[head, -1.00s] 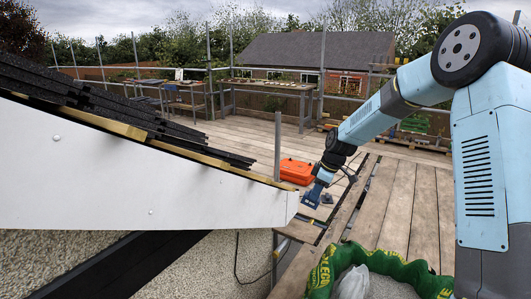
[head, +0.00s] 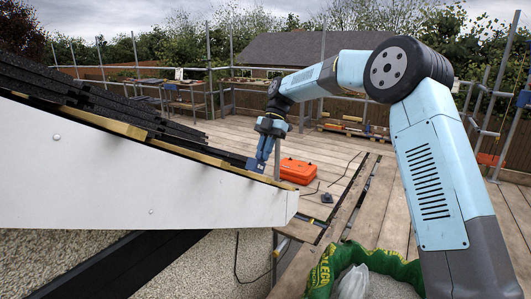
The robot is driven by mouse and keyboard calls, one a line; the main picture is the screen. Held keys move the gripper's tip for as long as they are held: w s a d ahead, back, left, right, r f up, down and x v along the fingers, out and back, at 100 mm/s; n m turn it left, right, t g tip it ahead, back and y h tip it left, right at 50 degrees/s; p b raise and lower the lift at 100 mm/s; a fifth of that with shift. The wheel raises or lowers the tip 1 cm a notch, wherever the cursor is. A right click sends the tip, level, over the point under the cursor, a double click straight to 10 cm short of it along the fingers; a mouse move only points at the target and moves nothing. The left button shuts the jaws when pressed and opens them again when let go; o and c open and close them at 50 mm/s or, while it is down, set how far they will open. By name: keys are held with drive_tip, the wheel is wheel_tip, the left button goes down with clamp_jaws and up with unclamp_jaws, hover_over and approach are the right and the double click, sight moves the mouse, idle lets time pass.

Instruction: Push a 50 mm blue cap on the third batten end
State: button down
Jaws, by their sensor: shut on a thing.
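The sloping roof edge (head: 60,148) on the left has a white verge board, with a light timber strip (head: 125,130) and dark tiles (head: 90,95) above it. My gripper (head: 261,160) points down beside the lower part of this slope. It is shut on a small dark blue cap (head: 254,166), partly covered by the fingers. The cap is close to the top of the roof edge; I cannot tell whether it touches. The separate batten ends are too small or hidden to tell apart in the head view.
An orange case (head: 298,171) lies on the plank deck (head: 410,180) just right of my gripper. A grey scaffold pole (head: 277,158) stands close beside the gripper. A green bag (head: 330,268) is at the front. Benches (head: 185,98) stand at the back.

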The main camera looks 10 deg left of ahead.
drive_tip(key=w+a+f, duration=0.1)
drive_tip(key=a+f, duration=0.1)
drive_tip(key=a, duration=0.6)
drive_tip(key=shift+w+f, duration=0.2)
drive_tip(key=shift+w, duration=0.1)
idle(0.5)
drive_tip(key=shift+w+a+r, duration=0.1)
drive_tip(key=shift+w+a, duration=0.2)
drive_tip(key=shift+a, duration=0.4)
drive_tip(key=shift+w+a+f, duration=0.1)
drive_tip(key=shift+w+a, duration=0.2)
drive_tip(key=shift+a, duration=0.4)
drive_tip(key=shift+w+a+r, duration=0.1)
drive_tip(key=shift+w+a, duration=0.2)
drive_tip(key=shift+a, duration=0.4)
idle(2.6)
drive_tip(key=c, duration=1.1)
unclamp_jaws()
drive_tip(key=shift+v, duration=2.95)
